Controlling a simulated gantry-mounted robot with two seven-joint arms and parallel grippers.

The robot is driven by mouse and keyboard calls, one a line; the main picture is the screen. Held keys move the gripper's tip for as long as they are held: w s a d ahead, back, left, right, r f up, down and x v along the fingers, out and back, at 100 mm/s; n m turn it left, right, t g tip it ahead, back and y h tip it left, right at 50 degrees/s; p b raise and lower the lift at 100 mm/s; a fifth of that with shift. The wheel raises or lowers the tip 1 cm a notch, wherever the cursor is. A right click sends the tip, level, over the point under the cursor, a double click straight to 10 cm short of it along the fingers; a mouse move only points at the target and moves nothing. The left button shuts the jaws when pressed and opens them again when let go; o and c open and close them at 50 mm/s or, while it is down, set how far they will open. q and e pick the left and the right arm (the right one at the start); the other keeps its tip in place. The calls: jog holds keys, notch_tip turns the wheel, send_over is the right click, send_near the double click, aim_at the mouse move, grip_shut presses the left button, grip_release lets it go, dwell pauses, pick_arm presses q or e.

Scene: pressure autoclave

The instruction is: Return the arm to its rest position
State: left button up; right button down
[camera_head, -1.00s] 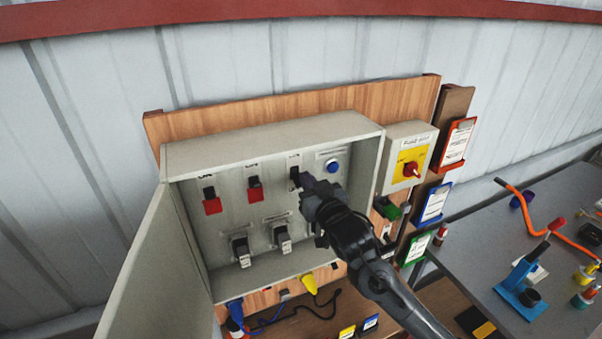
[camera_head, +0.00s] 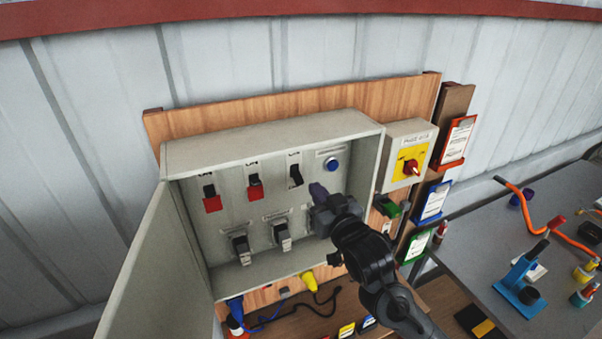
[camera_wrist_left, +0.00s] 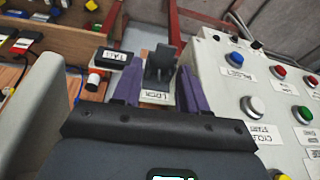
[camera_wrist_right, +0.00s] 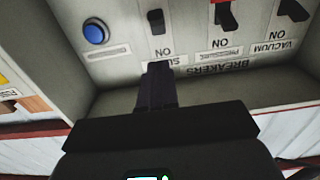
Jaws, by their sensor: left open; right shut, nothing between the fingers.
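My right gripper (camera_head: 318,190) is shut and empty in front of the open grey breaker box (camera_head: 275,140). Its closed fingers also show in the right wrist view (camera_wrist_right: 157,85), partly covering a label. The black breaker switch (camera_head: 295,175) at the upper right of the box is apart from the fingertips, which are below and right of it. My left gripper (camera_wrist_left: 160,88) shows only in the left wrist view. It is open, with its purple fingers on either side of a black lever (camera_wrist_left: 160,63) above a LOCK label. Whether they touch it is unclear.
Two red-marked switches (camera_head: 211,200) (camera_head: 254,188) and a blue button (camera_head: 332,164) are in the box. A yellow rotary switch panel (camera_head: 411,160) stands right of it. The box door (camera_head: 140,265) hangs open at left. A grey bench (camera_head: 480,245) with tools is at right.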

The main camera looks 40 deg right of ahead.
jog(key=shift+s+a, duration=0.1)
jog(key=shift+s, duration=0.3)
jog(key=shift+f, duration=0.1)
jog(key=s+a+f+g+y+p, duration=0.1)
jog(key=s+a+f+g, duration=0.15)
jog(key=f, duration=0.45)
jog(key=s+a+f+g+y+p, duration=0.1)
jog(key=s+a+f+g, duration=0.1)
jog(key=s+f, duration=0.3)
jog(key=s+a+f+g+y+p, duration=0.1)
jog(key=s+a+f+g, duration=0.1)
jog(key=f, duration=0.6)
jog(key=s+a+f+n+g, duration=0.2)
jog(key=s+a+f+g, duration=0.1)
jog(key=s, duration=0.5)
jog(key=s+a+f+n+g+y, duration=0.1)
jog(key=s+a+f+g, duration=0.3)
jog(key=s, duration=0.5)
notch_tip(320, 180, down, 2)
jog(key=shift+a+n+y, duration=0.25)
jog(key=shift+n+y, duration=0.05)
jog(key=shift+n, duration=0.6)
